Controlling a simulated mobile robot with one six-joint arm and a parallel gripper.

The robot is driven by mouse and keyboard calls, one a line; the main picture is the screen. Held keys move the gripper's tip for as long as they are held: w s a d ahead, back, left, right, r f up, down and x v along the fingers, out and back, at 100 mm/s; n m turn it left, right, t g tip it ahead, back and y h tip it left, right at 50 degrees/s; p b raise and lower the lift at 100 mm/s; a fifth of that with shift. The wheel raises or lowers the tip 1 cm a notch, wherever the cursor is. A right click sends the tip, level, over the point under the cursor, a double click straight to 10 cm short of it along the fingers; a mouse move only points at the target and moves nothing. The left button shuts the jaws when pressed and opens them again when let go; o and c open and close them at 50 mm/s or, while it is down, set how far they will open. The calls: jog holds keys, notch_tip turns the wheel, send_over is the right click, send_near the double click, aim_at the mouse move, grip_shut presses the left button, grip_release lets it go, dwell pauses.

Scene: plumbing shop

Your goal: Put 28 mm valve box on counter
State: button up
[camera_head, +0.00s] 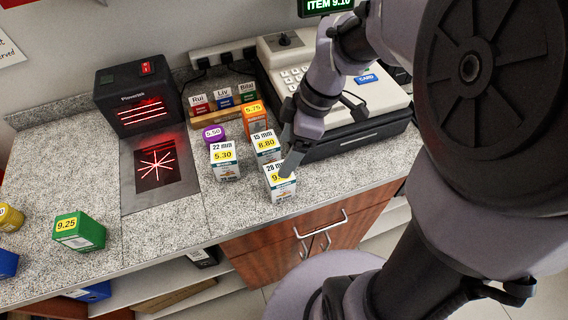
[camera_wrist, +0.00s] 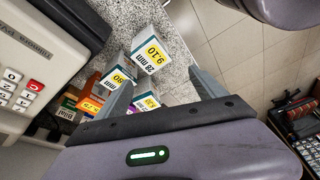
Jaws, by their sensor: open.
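The 28 mm valve box (camera_head: 280,188) is white with a yellow price label on top. It stands upright on the granite counter (camera_head: 325,178), near the front edge. In the wrist view, the same box (camera_wrist: 151,50) reads 28 mm and 9.10. My gripper (camera_wrist: 161,77) is open there, its fingers apart and pointing toward the box, with nothing held. In the head view, my gripper (camera_head: 287,166) is right above the box and covers part of its label. I cannot tell whether a finger touches it.
The 22 mm box (camera_head: 225,161) and 15 mm box (camera_head: 266,147) stand close by, with purple and orange items behind. The scanner (camera_head: 138,100) is left, the cash register (camera_head: 335,110) behind right. A green box (camera_head: 80,232) is far left. Bare counter lies left of the 28 mm box.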

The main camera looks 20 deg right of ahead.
jog(key=s+a+r+m+t+h, duration=0.1)
jog(key=s+a+r+m+t, duration=0.2)
jog(key=s+m, duration=0.45)
jog(key=s+a+r+m+t, duration=0.25)
jog(key=s+r+m, duration=0.2)
jog(key=m, duration=0.55)
jog(key=shift+g, duration=0.35)
jog(key=f+b, duration=0.2)
jog(key=w+f+b, duration=0.1)
jog(key=f+b, duration=0.1)
jog(key=b, duration=0.1)
jog(key=shift+f, duration=0.15)
